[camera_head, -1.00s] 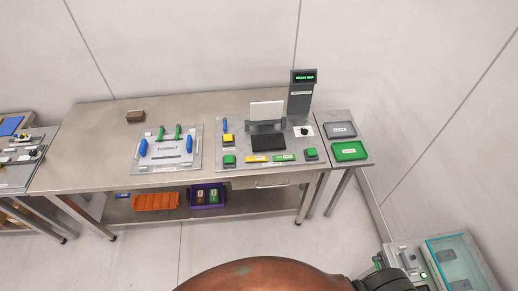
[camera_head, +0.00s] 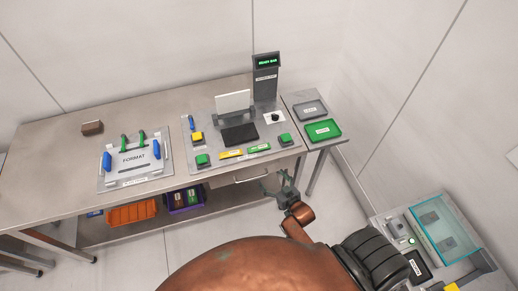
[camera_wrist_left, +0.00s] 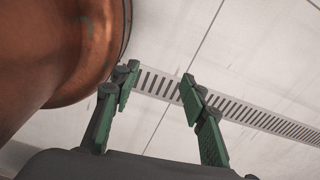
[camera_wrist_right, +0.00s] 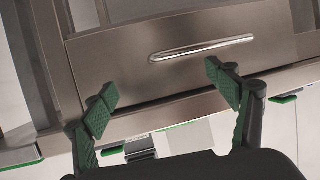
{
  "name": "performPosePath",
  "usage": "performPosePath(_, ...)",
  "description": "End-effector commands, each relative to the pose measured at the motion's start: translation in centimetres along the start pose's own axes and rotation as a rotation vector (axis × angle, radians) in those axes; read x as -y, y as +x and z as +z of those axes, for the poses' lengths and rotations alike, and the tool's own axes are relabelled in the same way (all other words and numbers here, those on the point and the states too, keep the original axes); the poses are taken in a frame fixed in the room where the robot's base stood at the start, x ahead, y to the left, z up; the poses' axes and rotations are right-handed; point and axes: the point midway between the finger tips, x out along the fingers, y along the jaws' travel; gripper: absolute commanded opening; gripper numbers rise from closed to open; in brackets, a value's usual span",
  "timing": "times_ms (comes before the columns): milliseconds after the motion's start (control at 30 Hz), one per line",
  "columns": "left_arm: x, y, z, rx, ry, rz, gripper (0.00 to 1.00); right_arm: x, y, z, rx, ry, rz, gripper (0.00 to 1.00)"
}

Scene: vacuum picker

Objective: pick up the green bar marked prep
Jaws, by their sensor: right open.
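A small green bar (camera_head: 259,148) with a pale label lies on the grey panel near the table's front edge, just right of a yellow bar (camera_head: 231,154). Its label is too small to read. My right gripper (camera_head: 279,182) is open and empty in front of the table, to the right of the green bar and apart from it. In the right wrist view my right gripper (camera_wrist_right: 160,78) shows spread green fingers in front of a drawer. My left gripper (camera_wrist_left: 160,77) is open and empty over the floor, beside my copper-coloured body; it is not in the head view.
The drawer handle (camera_wrist_right: 202,47) is close to the right gripper. Green buttons (camera_head: 203,160) and a black pad (camera_head: 240,134) share the panel. A display (camera_head: 266,63) reads "READY BAR". A green tray (camera_head: 323,131) and a grey tray (camera_head: 310,109) stand at right.

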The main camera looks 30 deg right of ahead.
Motion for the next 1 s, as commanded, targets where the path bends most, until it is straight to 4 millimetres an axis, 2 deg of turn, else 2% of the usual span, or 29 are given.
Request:
performPosePath(33, 0.0, 0.1, -0.1, -0.001, 0.0, 0.0, 0.4, -0.2, -0.2, -3.6, -0.066, 0.004, 0.001, 0.85)
performPosePath(100, 0.1, 0.2, -0.3, -0.003, 0.001, 0.0, 0.4, -0.4, -0.6, -7.0, -0.127, 0.009, 0.003, 0.9)
performPosePath(233, 0.1, 0.2, -0.8, -0.011, 0.002, -0.001, 0.4, -0.6, -1.0, -10.4, -0.187, 0.012, 0.003, 0.92)
performPosePath(367, 0.1, 0.3, -1.5, -0.02, 0.002, -0.001, 0.4, -0.7, -0.3, -11.5, -0.204, 0.013, 0.004, 0.92)
performPosePath(767, 0.2, 0.1, -1.4, -0.019, 0.002, -0.002, 0.4, -0.4, 4.3, -13.2, -0.203, 0.013, 0.004, 0.92)
performPosePath(900, 0.2, 0.3, -1.1, -0.015, 0.002, -0.002, 0.4, -0.5, 5.9, -13.2, -0.2, 0.013, 0.005, 0.92)
performPosePath(1000, 0.2, 0.3, -1.1, -0.015, 0.002, -0.002, 0.4, -0.5, 6.3, -13.3, -0.201, 0.013, 0.005, 0.92)
